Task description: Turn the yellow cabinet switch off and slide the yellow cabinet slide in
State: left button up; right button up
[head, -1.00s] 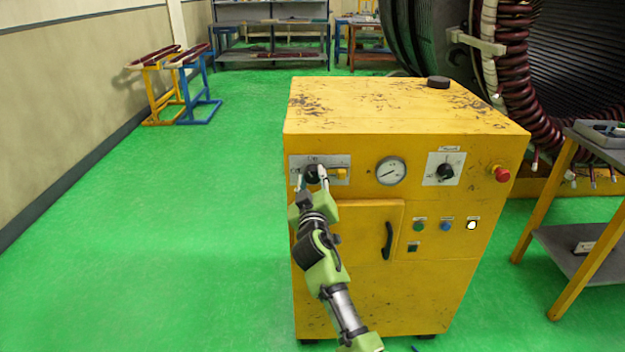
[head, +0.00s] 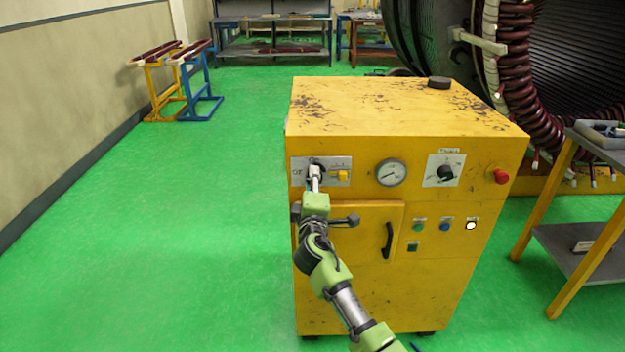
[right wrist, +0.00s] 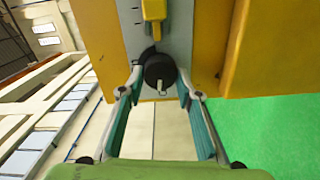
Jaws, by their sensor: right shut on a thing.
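The yellow cabinet (head: 400,120) stands ahead of me. On its upper left front is a pale plate with the black rotary switch (right wrist: 160,70), mostly hidden behind my gripper in the head view. Beside it is the small yellow slide (head: 342,175), also seen above the knob in the right wrist view (right wrist: 153,12). A small pale pointer shows on the knob in the wrist view. My left gripper is not in view.
The cabinet front also has a gauge (head: 391,173), a second black knob (head: 445,174), a red button (head: 501,176), small buttons and a door handle (head: 387,240). A side table (head: 580,250) stands right.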

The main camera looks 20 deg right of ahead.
jog(key=shift+d+r+n, duration=0.1)
jog(key=shift+n, duration=0.7)
jog(key=o, duration=1.1)
jog(key=shift+w, duration=0.1)
jog(key=v, duration=1.2)
